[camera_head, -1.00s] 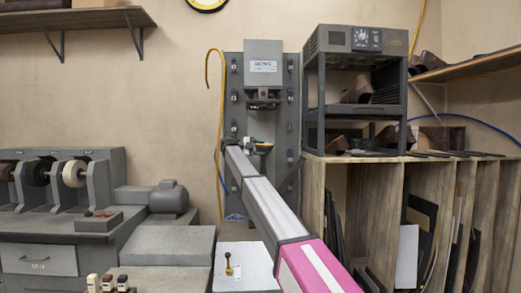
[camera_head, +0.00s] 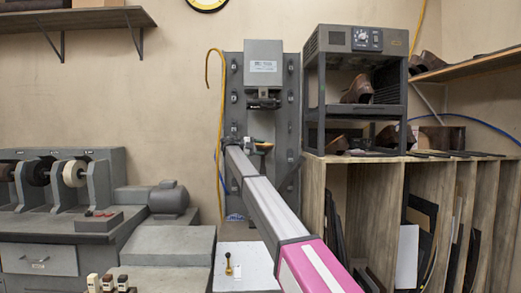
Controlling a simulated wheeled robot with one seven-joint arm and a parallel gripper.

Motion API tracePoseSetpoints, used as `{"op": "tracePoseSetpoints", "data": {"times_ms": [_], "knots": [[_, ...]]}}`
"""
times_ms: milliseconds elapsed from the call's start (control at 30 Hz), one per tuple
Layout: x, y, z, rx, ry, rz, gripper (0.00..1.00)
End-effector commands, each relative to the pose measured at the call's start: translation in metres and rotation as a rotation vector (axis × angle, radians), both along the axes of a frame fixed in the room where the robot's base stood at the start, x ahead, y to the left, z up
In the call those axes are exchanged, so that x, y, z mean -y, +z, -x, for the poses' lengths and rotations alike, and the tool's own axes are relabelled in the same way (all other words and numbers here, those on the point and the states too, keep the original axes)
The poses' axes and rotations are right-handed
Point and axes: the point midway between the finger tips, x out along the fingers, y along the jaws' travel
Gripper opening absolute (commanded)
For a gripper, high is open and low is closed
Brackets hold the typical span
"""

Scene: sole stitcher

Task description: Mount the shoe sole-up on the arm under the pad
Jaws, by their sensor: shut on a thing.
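The press (camera_head: 264,64) is a tall grey machine on the wall behind my arm. Its dark pad (camera_head: 263,104) hangs below the head. My arm reaches forward to it, and my gripper (camera_head: 246,143) is at the far end, small and partly hidden by the arm. It is shut on the shoe (camera_head: 264,146), of which only a small dark piece with a tan-yellow edge shows, below the pad with a gap between them. The shoe's exact tilt and the machine's arm under it cannot be made out.
A black rack (camera_head: 354,90) with a control box and brown shoes stands close on the right, on a wooden shelf unit (camera_head: 338,170). A yellow hose (camera_head: 220,110) runs down left of the press. A grey grinding machine (camera_head: 95,180) fills the left. A small brass-coloured lever (camera_head: 229,265) stands on a white surface below.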

Motion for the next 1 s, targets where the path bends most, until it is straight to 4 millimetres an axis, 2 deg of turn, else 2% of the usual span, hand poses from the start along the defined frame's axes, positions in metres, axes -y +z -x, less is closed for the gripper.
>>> {"op": "tracePoseSetpoints", "data": {"times_ms": [900,933,1000], "knots": [[-0.0004,-0.001,-0.0029,0.001,0.0,0.001,0.18],[-0.0004,-0.0011,-0.0029,0.001,0.0,0.001,0.64],[-0.0004,-0.0011,-0.0028,0.001,0.0,0.001,0.84]]}}
